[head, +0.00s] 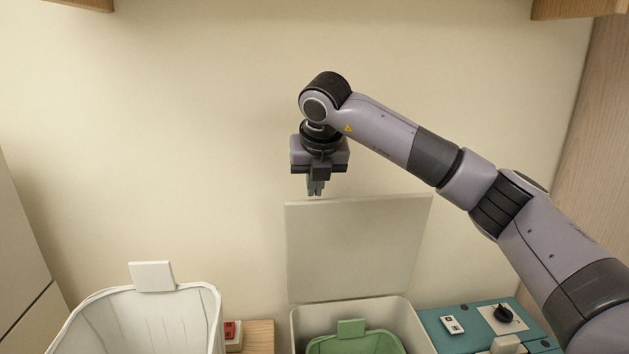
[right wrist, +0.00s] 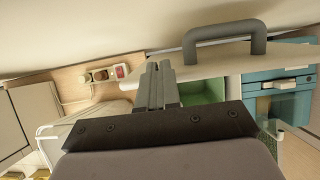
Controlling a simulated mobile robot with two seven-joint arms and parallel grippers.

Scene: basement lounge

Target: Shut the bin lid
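The bin (head: 300,325) is a pale box at the bottom middle of the head view, with a green liner (head: 350,328) inside. Its flat lid (head: 358,248) stands open, nearly upright, hinged at the back edge near the wall. In the right wrist view the lid (right wrist: 205,66) shows nearly edge-on, with a grey handle (right wrist: 226,36). My right gripper (head: 315,188) points down just above the lid's top left corner. Its two fingers (right wrist: 157,84) are together with nothing between them. Whether they touch the lid is unclear. My left gripper is not in view.
A white basket (head: 215,310) with a square tag (head: 152,276) stands left of the bin. A red switch (head: 231,330) is between them. A teal unit (head: 438,335) with a black knob (head: 503,314) is on the right. Wooden shelves (head: 578,8) hang at the top corners.

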